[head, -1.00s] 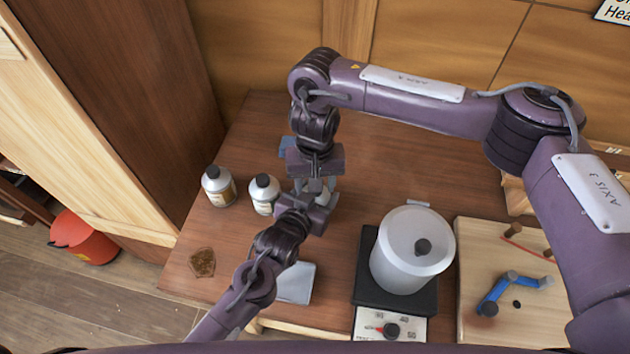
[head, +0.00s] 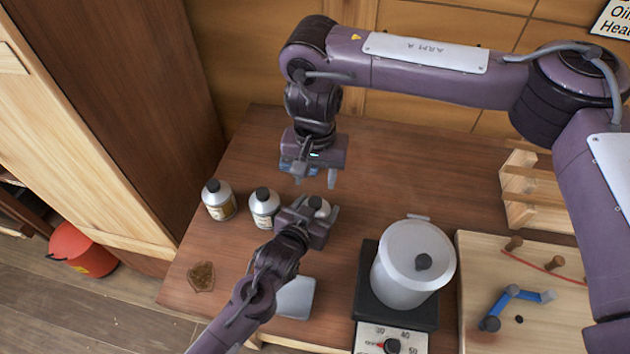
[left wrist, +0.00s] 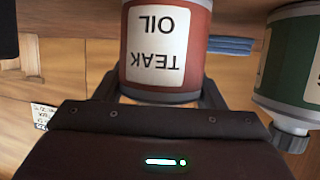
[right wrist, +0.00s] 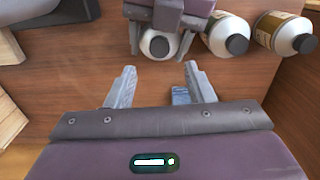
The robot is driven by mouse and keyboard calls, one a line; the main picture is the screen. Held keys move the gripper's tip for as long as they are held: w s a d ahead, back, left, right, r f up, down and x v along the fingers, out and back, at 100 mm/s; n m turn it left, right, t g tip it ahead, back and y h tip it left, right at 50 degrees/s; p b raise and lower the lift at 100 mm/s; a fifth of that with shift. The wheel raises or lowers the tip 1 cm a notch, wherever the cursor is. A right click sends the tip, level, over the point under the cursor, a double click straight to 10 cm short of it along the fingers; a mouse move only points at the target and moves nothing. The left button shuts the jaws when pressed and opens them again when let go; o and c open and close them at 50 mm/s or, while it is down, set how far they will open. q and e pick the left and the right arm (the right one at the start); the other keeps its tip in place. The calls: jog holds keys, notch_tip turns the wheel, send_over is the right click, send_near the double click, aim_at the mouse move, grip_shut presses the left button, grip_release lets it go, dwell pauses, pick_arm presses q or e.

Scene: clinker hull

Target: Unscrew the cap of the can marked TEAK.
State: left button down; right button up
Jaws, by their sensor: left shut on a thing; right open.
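The red can (left wrist: 165,75) has a white label reading TEAK OIL, upside down in the left wrist view. My left gripper (head: 318,214) is shut around it; a finger shows on each side of the can. From above, the can's pale top (head: 318,204) shows between the fingers, and it is also in the right wrist view (right wrist: 174,44).
Two pale cans with black caps (head: 218,200) (head: 264,208) stand left of the held can. A lidded pot (head: 412,262) on a dial-fronted base and a board with a blue linkage (head: 515,295) are on the right. A blue folded stack (left wrist: 230,45) lies behind.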

aim_at(315, 201)
jog(key=shift+f, duration=0.15)
notch_tip(315, 201, down, 7)
jog(key=shift+f, duration=0.15)
jog(key=c, duration=1)
jog(key=shift+n, duration=1.5)
jog(key=shift+c, duration=0.2)
jog(key=o, duration=1.1)
